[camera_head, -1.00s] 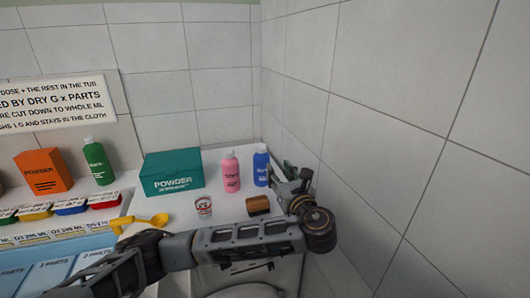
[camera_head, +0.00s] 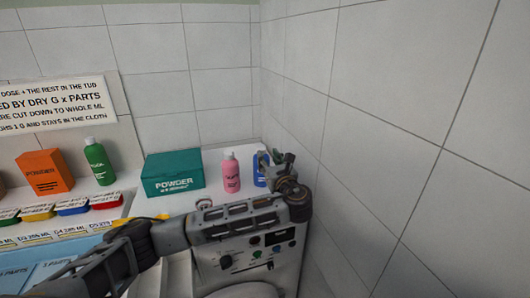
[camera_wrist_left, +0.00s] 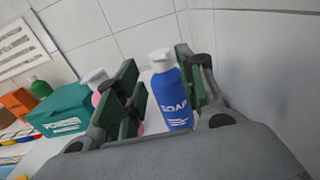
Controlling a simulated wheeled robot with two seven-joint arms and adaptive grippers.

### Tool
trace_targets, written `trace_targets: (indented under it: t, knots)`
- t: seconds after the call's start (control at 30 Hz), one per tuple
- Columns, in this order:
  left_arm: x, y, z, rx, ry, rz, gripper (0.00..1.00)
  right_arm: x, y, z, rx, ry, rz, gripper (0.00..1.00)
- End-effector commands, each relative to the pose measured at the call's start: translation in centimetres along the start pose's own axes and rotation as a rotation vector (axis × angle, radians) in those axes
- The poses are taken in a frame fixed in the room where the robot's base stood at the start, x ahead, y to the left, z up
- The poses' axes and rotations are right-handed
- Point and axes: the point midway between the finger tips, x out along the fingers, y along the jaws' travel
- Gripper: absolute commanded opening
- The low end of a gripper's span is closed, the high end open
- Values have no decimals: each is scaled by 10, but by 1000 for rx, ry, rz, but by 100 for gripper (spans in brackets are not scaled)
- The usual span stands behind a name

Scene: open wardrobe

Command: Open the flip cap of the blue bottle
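The blue bottle (camera_head: 259,170) stands on the white surface near the wall corner, partly hidden by my left gripper in the head view. In the left wrist view the blue bottle (camera_wrist_left: 173,98) is upright, marked "SOAP", with a white cap (camera_wrist_left: 161,58). I cannot tell whether the cap's lid is open. My left gripper (camera_head: 272,156) is at the bottle's upper right in the head view. In the left wrist view my left gripper (camera_wrist_left: 158,85) is open, its green-padded fingers spread on either side of the bottle; contact is unclear. My right gripper is not in view.
A pink bottle (camera_head: 231,174) stands close left of the blue one. Left of it are a teal powder box (camera_head: 173,175), a green bottle (camera_head: 99,162) and an orange box (camera_head: 45,173). A tiled wall (camera_head: 400,130) is close on the right.

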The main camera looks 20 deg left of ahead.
Motion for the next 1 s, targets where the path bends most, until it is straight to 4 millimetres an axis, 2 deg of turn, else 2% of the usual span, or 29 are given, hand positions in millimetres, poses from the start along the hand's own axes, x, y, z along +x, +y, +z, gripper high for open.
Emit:
trace_targets:
  t: [0.1, 0.3, 0.5, 0.77, 0.87, 1.0]
  knots:
    - [16, 1, 2, 0, -1, 2, 39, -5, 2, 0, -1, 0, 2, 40]
    - [35, 0, 1, 1, 0, 2, 39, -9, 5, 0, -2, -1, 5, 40]
    - [43, 0, 0, 0, 0, 0, 39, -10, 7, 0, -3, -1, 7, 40]
    - [44, 0, 0, 0, 0, 0, 39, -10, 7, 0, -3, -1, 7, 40]
    - [44, 0, 0, 0, 0, 0, 30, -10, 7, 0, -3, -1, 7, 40]
    - [44, 0, 0, 0, 0, 0, 12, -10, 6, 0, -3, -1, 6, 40]
